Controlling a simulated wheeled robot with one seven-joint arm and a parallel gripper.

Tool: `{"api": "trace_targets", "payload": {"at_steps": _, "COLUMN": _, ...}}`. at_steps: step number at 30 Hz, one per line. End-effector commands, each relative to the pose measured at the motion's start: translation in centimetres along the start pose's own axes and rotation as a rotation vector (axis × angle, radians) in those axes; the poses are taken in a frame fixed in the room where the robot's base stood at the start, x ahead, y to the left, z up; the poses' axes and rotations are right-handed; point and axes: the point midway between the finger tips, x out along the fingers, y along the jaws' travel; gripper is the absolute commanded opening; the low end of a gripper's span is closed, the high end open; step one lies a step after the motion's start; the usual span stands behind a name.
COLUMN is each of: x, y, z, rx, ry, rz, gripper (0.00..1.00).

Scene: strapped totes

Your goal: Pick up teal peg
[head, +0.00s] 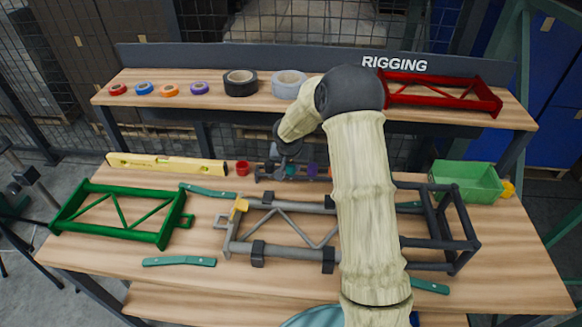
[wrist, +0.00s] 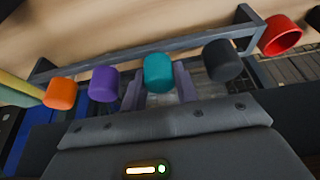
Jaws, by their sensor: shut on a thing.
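The teal peg (wrist: 158,72) stands in a dark rack (wrist: 110,62) between a purple peg (wrist: 103,84) and a black peg (wrist: 222,60). My gripper (wrist: 160,82) has one finger on each side of the teal peg and is shut on it. In the head view the teal peg (head: 291,171) shows small, just below my gripper (head: 287,163). The peg's lower part is hidden, so I cannot tell whether it is still seated in the rack.
An orange peg (wrist: 60,93) stands beyond the purple one. A red cup (head: 242,168) and yellow level (head: 167,164) lie left of the rack. A grey frame (head: 290,250), green frame (head: 120,234) and green bin (head: 467,181) occupy the bench. A raised shelf (head: 215,100) runs behind.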

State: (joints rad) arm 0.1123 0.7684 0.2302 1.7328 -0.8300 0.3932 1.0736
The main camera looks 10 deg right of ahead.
Motion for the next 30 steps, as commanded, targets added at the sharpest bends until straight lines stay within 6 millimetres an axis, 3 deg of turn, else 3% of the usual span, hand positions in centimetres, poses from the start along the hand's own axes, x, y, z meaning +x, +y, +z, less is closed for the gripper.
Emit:
{"api": "trace_targets", "payload": {"at_steps": 5, "x": -1.6, "y": 0.0, "z": -0.8, "rx": 0.002, "ry": 0.004, "rz": -0.001, "gripper": 0.06}}
{"api": "trace_targets", "payload": {"at_steps": 18, "x": -8.6, "y": -0.2, "z": -3.6, "rx": -0.001, "ry": 0.003, "rz": -0.002, "gripper": 0.06}}
{"api": "trace_targets", "payload": {"at_steps": 30, "x": -9.2, "y": 0.0, "z": -3.9, "rx": 0.001, "ry": 0.001, "rz": 0.000, "gripper": 0.06}}
